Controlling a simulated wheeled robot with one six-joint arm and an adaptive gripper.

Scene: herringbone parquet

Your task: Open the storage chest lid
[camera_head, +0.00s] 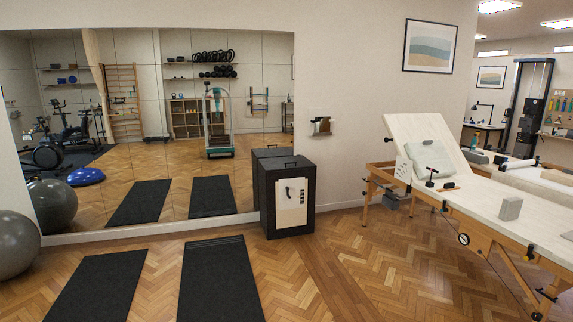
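The storage chest (267,212) is a black upright box on the parquet, at the right end of the mirror. Its lid (276,162) looks shut, with a small dark handle (290,165) on top. A pale panel (291,216) with a dark curved item and small markings is on its front. The back side is hidden, apart from a reflection in the mirror. My gripper is not in view.
Two black mats (215,285) lie on the floor left of the chest. A grey ball (15,245) is at the far left. A treatment table (455,205) stands at the right. The parquet (330,265) before the chest is clear. A large mirror (150,200) covers the left wall.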

